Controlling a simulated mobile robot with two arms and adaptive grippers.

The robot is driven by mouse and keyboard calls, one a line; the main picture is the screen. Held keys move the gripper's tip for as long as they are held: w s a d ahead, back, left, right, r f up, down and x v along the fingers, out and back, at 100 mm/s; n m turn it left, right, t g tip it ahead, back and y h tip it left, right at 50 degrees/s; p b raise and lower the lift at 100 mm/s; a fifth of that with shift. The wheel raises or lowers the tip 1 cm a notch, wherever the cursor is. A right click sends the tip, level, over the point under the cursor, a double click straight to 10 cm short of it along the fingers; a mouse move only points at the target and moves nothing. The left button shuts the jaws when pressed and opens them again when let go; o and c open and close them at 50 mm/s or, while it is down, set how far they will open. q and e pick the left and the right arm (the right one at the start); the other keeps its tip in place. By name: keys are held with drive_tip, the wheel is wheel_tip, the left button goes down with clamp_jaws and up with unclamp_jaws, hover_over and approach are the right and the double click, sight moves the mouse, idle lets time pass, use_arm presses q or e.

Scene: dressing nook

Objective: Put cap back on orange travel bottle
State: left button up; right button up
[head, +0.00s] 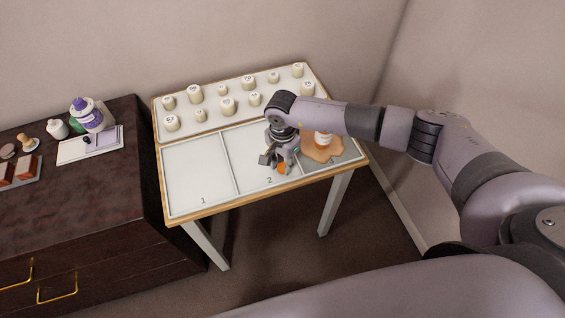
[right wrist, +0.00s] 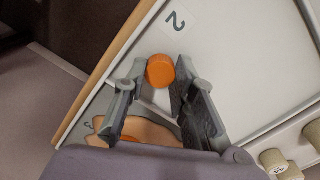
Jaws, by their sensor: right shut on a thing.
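The orange cap (right wrist: 160,71) sits between the fingertips of my right gripper (right wrist: 158,76), which is shut on it. In the head view, the right gripper (head: 273,161) is low over section 2 of the tray, with the cap (head: 283,168) showing at its tips. I cannot tell whether the cap touches the tray. The patch also shows in the right wrist view (right wrist: 150,131). My left gripper is out of view.
The sectioned white tray (head: 195,178) lies on a small table; section 1 is empty. Several cream numbered containers (head: 228,106) stand on the board behind. A dark dresser (head: 85,200) at left holds a purple and white bottle (head: 88,117) and small items.

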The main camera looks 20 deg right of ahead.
sight(282, 166)
use_arm(q)
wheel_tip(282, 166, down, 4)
drive_tip(key=b, duration=0.4)
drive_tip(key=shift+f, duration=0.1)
use_arm(e)
wheel_tip(282, 166, up, 20)
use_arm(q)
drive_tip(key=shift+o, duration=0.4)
